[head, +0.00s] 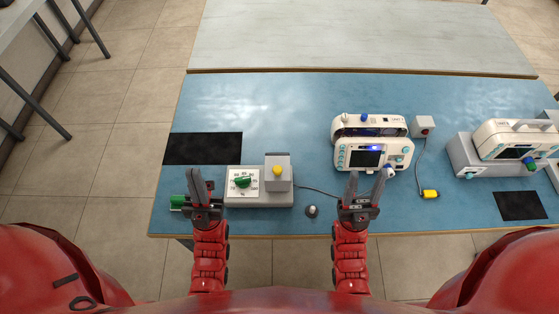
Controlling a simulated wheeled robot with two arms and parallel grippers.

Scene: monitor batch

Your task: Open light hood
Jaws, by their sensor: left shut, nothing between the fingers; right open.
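No part is marked as the light hood. A grey box-shaped cover (284,184) with a yellow knob (277,171) stands on the right part of a small unit, and I cannot tell for sure that it is the hood. The unit's white panel (233,191) carries a green dial (242,181). My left gripper (203,180) is shut and empty, just left of this panel. My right gripper (366,180) is open and empty, right of the unit and in front of a white monitor (341,125). It partly hides the monitor's lower front.
A small dark round knob (312,211) sits near the table's front edge. A green part (177,202) lies left of my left gripper. A second monitor (495,141) on a grey stand is at the right. A yellow plug (430,194) lies on the blue table (270,115).

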